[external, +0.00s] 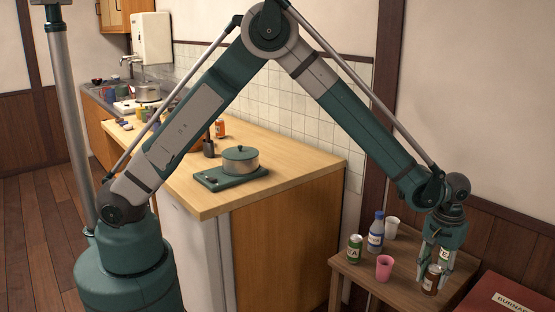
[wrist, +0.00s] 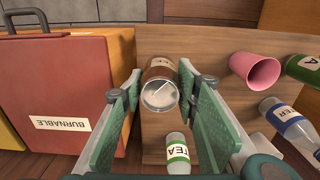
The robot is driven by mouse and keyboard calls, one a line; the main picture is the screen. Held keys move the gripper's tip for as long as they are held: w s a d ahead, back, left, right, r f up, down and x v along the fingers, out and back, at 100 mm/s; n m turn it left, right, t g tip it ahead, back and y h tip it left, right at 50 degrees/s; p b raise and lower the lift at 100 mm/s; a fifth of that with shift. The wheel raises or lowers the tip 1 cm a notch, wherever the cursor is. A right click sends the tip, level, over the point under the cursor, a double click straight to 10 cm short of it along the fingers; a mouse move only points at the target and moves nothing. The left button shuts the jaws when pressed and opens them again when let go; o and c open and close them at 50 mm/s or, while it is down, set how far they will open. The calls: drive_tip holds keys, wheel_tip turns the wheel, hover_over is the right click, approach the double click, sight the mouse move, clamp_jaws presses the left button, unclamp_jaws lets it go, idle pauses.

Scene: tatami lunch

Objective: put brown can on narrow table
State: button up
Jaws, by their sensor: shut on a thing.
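The brown can (external: 431,281) is upright between the fingers of my gripper (external: 434,270), which is shut on it. In the wrist view the can (wrist: 159,92) shows its silver lid, between the green fingertips of my gripper (wrist: 158,88). The narrow table (external: 345,268) is the small wooden table under the can; its top also shows in the wrist view (wrist: 205,45). The can is over or on its right part; I cannot tell whether its base touches the top.
On the table stand a green can (external: 355,248), a blue-and-white bottle (external: 376,232), a white cup (external: 392,227) and a pink cup (external: 384,268). A tea bottle (wrist: 177,152) is close beside my gripper. A red burnable bin (wrist: 70,95) adjoins the table. A kitchen counter (external: 290,150) is left.

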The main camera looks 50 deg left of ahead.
sight(431, 284)
drive_tip(key=shift+f+b, duration=0.45)
drive_tip(key=shift+f, duration=1.45)
drive_tip(key=o, duration=0.7)
drive_tip(key=shift+f, duration=0.1)
drive_tip(key=shift+o, duration=0.2)
wheel_tip(431, 284, up, 12)
drive_tip(key=shift+r+p, duration=0.15)
drive_tip(key=shift+p, duration=1.05)
